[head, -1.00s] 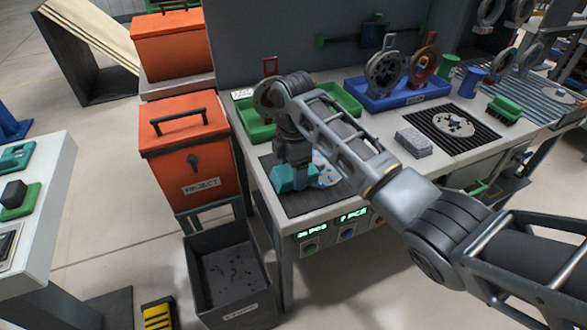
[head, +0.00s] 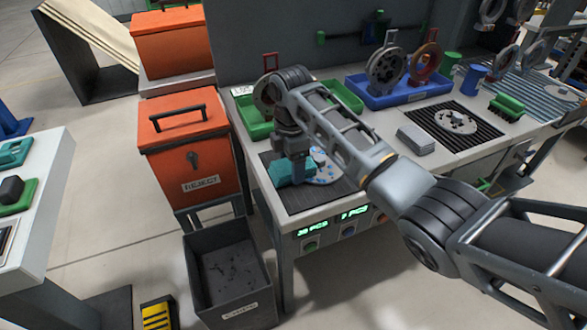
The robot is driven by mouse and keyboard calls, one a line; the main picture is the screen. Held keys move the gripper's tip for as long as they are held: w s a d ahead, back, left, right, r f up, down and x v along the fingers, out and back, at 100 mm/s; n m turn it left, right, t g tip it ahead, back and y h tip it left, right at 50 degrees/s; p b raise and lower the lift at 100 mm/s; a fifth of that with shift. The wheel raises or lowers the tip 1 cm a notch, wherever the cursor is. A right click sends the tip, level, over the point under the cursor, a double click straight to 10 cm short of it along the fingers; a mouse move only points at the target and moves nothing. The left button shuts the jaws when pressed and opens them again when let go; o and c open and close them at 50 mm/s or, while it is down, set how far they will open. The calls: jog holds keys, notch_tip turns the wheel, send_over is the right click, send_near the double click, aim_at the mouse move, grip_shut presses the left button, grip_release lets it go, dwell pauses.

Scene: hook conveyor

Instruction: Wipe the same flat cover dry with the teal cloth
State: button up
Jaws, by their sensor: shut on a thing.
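My gripper (head: 291,158) is over the dark mat (head: 305,196) at the left front of the bench, shut on the teal cloth (head: 292,174). The cloth is bunched below the fingers and lies at the left part of a pale flat cover (head: 326,173) on the mat. Blue spots show on the cover's uncovered right part. The gripper and cloth hide the cover's left part. Another flat cover (head: 455,122), grey with dark marks, lies on the black ribbed mat (head: 478,133) farther right.
A green tray (head: 345,96) and a blue tray (head: 425,92) with upright round parts stand behind. A grey block (head: 416,139) and a green brush (head: 507,106) lie on the bench. An orange reject bin (head: 190,150) stands at left, with an open dark bin (head: 228,285) below.

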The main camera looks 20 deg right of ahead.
jog(key=shift+w, duration=0.35)
jog(key=shift+c, duration=0.6)
jog(key=shift+w+f+b, duration=0.1)
jog(key=shift+w+b, duration=0.95)
jog(key=shift+b, duration=0.15)
jog(key=shift+s+p, duration=1.2)
jog(key=shift+p, duration=0.5)
